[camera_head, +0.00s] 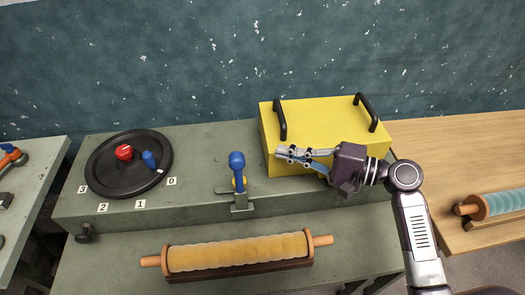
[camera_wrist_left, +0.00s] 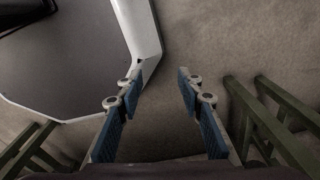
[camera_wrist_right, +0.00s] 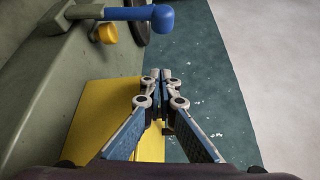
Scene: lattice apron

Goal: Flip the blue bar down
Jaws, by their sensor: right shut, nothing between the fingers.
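The blue bar (camera_head: 237,165) is a lever with a rounded blue grip. It stands upright on a grey bracket at the front edge of the grey-green bench. In the right wrist view the blue bar (camera_wrist_right: 125,14) shows at the top, with a yellow-orange round part beside it. My right gripper (camera_head: 280,153) is shut and empty, in front of the yellow box and to the right of the bar, apart from it. Its fingertips also show in the right wrist view (camera_wrist_right: 160,76). My left gripper (camera_wrist_left: 157,82) is open and empty above the floor, away from the bench.
A yellow box (camera_head: 325,110) with two black handles stands right of the bar. A black dial (camera_head: 128,185) with red and blue knobs lies left. A yellow roller (camera_head: 238,252) lies on a lower surface in front. A teal roller (camera_head: 505,202) is on the wooden table.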

